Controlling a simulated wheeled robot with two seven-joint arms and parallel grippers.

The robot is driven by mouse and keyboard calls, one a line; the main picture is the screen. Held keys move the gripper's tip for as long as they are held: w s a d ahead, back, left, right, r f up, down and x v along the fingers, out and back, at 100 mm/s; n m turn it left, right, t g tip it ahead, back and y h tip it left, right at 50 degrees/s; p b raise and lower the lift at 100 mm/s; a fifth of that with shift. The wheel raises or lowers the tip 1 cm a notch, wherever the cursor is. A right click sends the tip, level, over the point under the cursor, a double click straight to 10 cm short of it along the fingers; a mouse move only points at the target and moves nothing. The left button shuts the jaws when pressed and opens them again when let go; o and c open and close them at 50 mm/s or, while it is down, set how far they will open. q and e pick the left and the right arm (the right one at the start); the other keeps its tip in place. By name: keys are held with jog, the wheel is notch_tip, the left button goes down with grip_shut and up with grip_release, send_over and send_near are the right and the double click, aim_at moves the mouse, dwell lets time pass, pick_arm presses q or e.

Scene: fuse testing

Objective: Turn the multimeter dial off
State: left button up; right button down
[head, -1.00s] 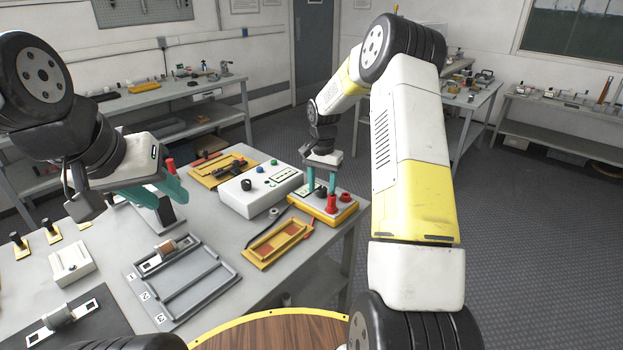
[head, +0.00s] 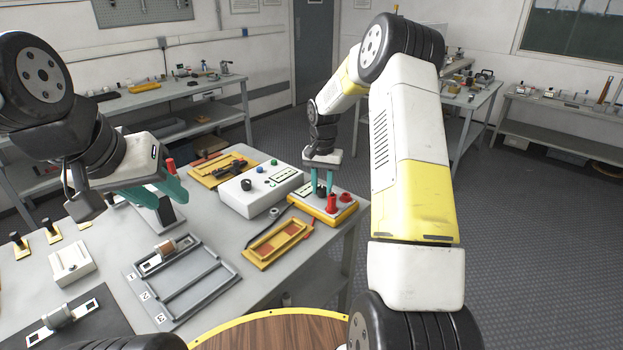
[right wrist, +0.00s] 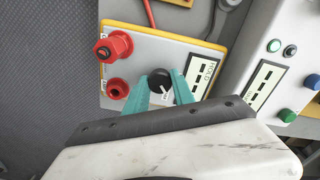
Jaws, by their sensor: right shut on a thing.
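The multimeter (head: 310,206) is a yellow-edged box with a pale top at the right end of the table. In the right wrist view its top (right wrist: 142,52) carries two red sockets (right wrist: 112,47), a display strip and a round black dial (right wrist: 160,80) with a white mark. My right gripper (right wrist: 163,88) reaches down from above, with its teal fingers on either side of the dial, shut on it. It also shows in the head view (head: 322,190), hiding most of the dial.
A white box with coloured buttons (head: 258,190) stands left of the multimeter. A yellow tray (head: 262,255) lies in front of it. A grey numbered frame (head: 165,305) lies further left. The table edge is close on the right.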

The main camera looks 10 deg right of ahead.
aim_at(322, 189)
jog(key=n, duration=0.5)
jog(key=shift+n, duration=2.4)
jog(key=c, duration=1.1)
grip_release()
jog(key=shift+o, duration=0.2)
jog(key=shift+r, duration=0.1)
notch_tip(322, 189, up, 8)
jog(key=shift+f, duration=0.2)
